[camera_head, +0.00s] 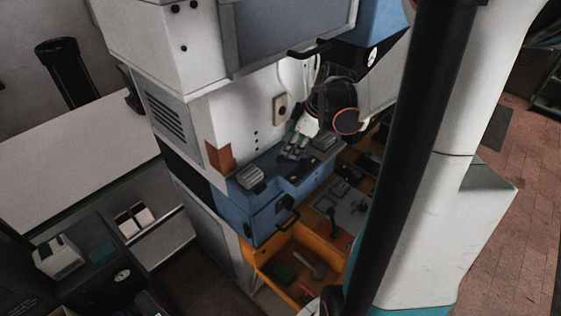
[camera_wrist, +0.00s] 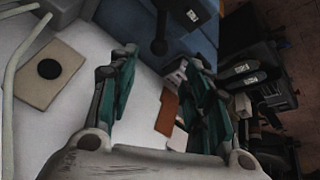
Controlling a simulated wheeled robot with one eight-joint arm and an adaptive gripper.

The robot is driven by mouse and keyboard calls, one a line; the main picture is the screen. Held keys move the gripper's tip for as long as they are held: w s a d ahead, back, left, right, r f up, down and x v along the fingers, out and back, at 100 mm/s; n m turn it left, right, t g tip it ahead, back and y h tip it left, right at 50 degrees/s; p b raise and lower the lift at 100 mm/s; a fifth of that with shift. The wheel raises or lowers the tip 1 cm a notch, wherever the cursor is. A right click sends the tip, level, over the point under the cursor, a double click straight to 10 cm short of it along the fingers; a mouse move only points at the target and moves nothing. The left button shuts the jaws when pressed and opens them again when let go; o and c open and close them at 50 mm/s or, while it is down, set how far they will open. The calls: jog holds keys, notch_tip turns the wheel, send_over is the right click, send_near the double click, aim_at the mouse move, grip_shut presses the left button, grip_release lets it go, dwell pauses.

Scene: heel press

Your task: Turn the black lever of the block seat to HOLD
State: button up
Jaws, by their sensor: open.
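My gripper (camera_head: 296,149) is above the blue ledge of the press, in front of its white panel. In the wrist view my gripper (camera_wrist: 163,65) has its two teal fingers spread, with nothing held between them. A dark lever-like bar with a rounded end (camera_wrist: 158,46) shows between and beyond the fingertips; it looks like the black lever. Whether the fingers touch it cannot be told. In the head view the lever cannot be made out clearly beside my gripper. The block seat and any HOLD mark are not legible.
Ribbed grey blocks stand on the ledge at left (camera_head: 250,177) and right (camera_head: 323,141). A beige plate with a black button (camera_wrist: 48,70) is on the white panel. Below, an orange drawer (camera_head: 268,262) stands open with loose items. A white bench (camera_head: 75,160) is at left.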

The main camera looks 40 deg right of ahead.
aim_at(282, 157)
jog(key=b+x, duration=0.5)
jog(key=x, duration=0.5)
grip_shut()
